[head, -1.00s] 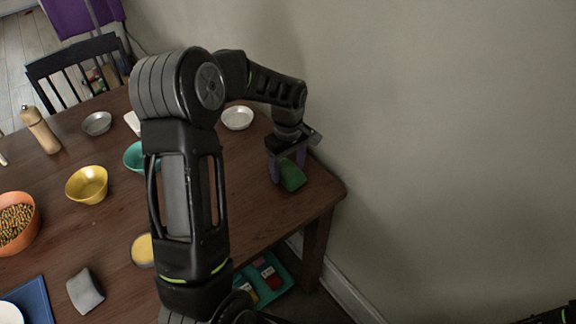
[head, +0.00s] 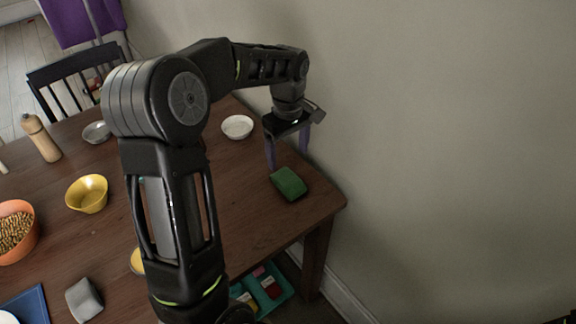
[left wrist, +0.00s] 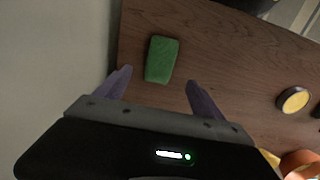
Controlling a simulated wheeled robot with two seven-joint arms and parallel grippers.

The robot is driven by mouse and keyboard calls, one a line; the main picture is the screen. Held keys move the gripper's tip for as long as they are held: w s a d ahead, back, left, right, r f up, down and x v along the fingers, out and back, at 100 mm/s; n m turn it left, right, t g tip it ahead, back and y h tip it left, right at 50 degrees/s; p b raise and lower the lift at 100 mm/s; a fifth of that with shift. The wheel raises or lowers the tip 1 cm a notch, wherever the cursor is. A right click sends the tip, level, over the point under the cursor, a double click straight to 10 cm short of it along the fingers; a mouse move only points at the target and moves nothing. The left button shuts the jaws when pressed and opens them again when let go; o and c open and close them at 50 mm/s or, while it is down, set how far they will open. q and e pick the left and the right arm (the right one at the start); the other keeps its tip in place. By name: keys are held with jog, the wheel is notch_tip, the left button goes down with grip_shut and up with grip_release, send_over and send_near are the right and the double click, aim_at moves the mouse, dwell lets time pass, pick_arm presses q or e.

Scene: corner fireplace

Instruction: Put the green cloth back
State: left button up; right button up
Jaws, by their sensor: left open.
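The green cloth (head: 289,184) lies as a small folded block on the wooden table, near its right corner. It also shows in the left wrist view (left wrist: 162,59), beyond the fingertips and between their lines. My left gripper (head: 287,165) is open and empty, with its purple fingers just behind and above the cloth, apart from it. The fingers also show spread in the left wrist view (left wrist: 160,85). My right gripper is not in view.
The wooden table (head: 240,220) is clear around the cloth. A white dish (head: 237,127), a yellow bowl (head: 87,194), an orange bowl (head: 17,232) and a grey block (head: 84,299) stand on it. A teal tray (head: 283,292) with items sits below the table edge. The wall is close on the right.

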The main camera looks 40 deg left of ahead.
pick_arm(q)
notch_tip(320, 180, up, 3)
jog(key=shift+r, duration=0.1)
dwell(0.7)
